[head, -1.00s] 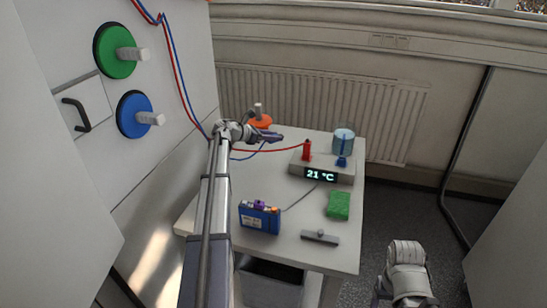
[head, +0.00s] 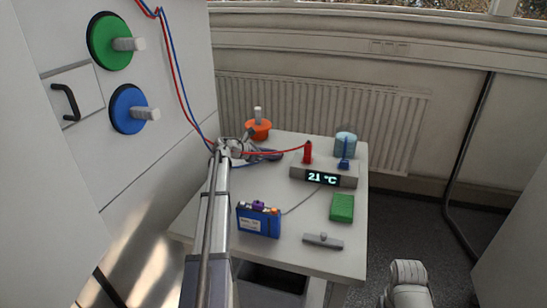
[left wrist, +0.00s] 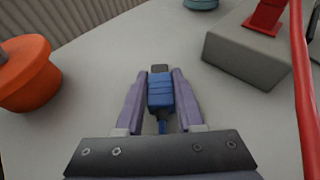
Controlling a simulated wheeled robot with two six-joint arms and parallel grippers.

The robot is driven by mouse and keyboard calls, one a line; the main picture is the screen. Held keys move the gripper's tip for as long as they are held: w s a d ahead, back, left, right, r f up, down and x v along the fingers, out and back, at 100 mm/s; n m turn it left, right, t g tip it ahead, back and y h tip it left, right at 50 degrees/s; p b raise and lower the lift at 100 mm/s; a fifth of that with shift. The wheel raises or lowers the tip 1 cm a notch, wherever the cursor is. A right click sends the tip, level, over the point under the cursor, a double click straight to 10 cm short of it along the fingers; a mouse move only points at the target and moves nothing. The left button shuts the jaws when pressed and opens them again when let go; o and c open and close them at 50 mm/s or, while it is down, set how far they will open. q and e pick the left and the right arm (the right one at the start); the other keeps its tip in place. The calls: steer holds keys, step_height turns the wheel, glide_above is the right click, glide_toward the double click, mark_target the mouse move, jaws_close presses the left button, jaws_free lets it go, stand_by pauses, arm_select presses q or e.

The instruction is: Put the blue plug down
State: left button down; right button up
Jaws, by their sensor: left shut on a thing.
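The blue plug (left wrist: 160,92) lies between the two purple fingers of my left gripper (left wrist: 160,78) in the left wrist view. The gripper is shut on it. The plug's dark tip points away from the wrist, and its blue cable runs back toward the wrist. In the head view my left gripper (head: 278,155) is low over the back left of the table (head: 285,210), left of the grey device. The plug is hard to make out there. I cannot tell whether the plug touches the table. My right gripper is out of view.
A grey device (head: 346,180) reading 21 °C bears a red plug (head: 307,153) and an upright blue piece (head: 344,155). A blue battery pack (head: 258,222), green block (head: 342,207) and grey handled piece (head: 323,241) lie nearer. Red and blue cables hang left.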

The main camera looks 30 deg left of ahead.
arm_select(q)
steer(key=shift+f, duration=0.2)
steer(key=c, duration=0.5)
jaws_free()
steer(key=shift+s+a+r, duration=0.1)
steer(key=shift+s+r, duration=0.1)
steer(key=shift+r, duration=0.2)
steer(key=p+v, duration=0.4)
steer(key=v, duration=0.7)
steer(key=shift+s+a+p, duration=0.15)
steer(key=shift+s+p, duration=0.1)
steer(key=shift+p, duration=0.05)
